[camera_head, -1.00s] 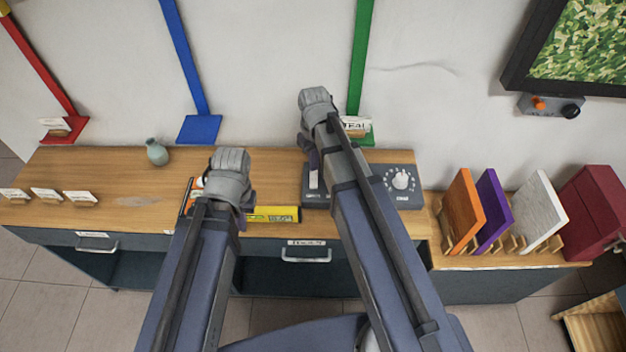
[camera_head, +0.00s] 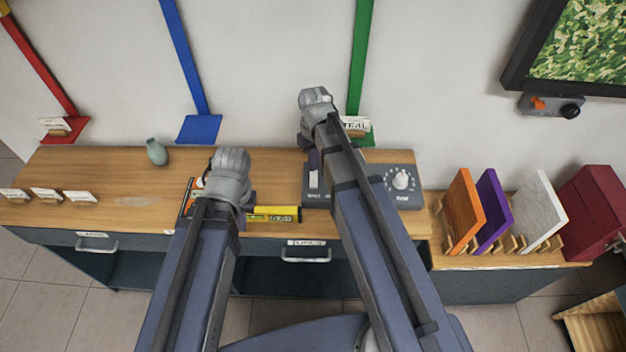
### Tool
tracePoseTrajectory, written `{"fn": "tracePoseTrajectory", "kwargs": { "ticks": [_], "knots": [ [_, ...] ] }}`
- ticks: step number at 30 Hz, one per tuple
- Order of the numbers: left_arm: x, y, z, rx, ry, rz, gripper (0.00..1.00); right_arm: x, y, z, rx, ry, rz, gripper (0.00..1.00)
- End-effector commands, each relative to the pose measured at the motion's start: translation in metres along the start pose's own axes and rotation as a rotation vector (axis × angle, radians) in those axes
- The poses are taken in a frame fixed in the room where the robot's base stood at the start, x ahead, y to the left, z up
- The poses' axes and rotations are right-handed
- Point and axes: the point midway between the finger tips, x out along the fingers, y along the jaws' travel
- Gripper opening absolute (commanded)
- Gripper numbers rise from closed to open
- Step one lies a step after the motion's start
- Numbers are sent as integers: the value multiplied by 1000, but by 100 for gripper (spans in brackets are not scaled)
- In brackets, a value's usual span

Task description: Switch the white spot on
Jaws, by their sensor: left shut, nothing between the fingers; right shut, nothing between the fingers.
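No lamp that I can name as the white spot shows. A dark grey control box (camera_head: 405,196) stands on the wooden counter, with a white dial on its right part and a white slider-like piece (camera_head: 314,178) on its left part. My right arm crosses its middle. A small grey wall box (camera_head: 552,106) under the framed picture has an orange switch and a black knob. My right gripper (camera_head: 315,98) is above the back of the control box, shut and empty. My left gripper (camera_head: 230,164) is over the counter left of the box, shut and empty. Fingertips are mostly hidden.
Orange, purple and white panels (camera_head: 540,210) and a dark red box (camera_head: 593,213) stand on the right. The counter's left middle is mostly clear.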

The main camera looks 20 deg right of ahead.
Motion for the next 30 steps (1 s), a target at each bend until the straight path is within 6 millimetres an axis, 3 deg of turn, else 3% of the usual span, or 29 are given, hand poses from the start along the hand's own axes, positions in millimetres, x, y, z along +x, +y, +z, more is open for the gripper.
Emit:
{"fn": "tracePoseTrajectory", "kwargs": {
  "ticks": [30],
  "knots": [
    [12, 1, -1, 0, 0, 0, 0, 12, 0, 0, 0, 0, 0, 0]
  ]
}}
